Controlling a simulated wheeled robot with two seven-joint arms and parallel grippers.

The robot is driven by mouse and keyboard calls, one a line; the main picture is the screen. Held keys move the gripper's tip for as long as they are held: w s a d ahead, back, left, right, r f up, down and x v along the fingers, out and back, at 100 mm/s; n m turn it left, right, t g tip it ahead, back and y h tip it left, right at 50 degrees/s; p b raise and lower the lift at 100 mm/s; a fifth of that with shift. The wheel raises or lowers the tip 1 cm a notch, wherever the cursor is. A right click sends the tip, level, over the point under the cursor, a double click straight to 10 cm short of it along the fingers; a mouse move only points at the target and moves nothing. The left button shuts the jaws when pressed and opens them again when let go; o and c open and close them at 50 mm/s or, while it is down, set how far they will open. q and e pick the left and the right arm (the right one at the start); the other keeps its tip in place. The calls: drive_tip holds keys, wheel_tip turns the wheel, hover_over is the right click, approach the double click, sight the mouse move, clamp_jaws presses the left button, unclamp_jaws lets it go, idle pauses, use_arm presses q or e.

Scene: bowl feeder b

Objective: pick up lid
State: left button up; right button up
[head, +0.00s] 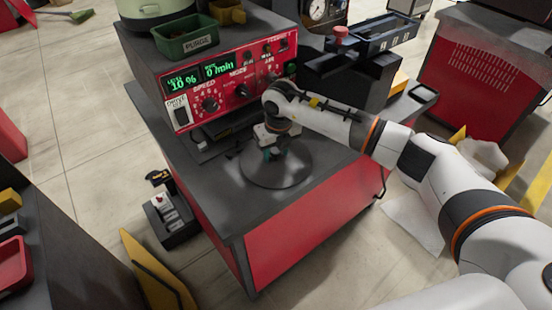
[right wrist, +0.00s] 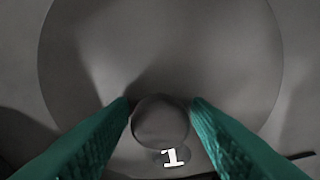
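The lid (head: 270,180) is a round, flat, dark grey disc lying on the grey top of the red bench in the head view. In the right wrist view the lid (right wrist: 160,50) fills the middle, with a small round knob (right wrist: 160,124) and a white "1" beside it. My right gripper (head: 271,154) is over the lid, pointing down. In the right wrist view its green fingers (right wrist: 160,108) stand on both sides of the knob, very close to it. Whether they press on it cannot be told. My left gripper is not in view.
A red control box (head: 230,82) with green displays stands behind the lid. A green "PURGE" bin (head: 185,42) sits on it. A dark rail unit (head: 365,55) stands at the back right. The bench top (head: 215,200) is bare left of the lid.

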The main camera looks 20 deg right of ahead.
clamp_jaws()
drive_tip(key=shift+r, duration=0.1)
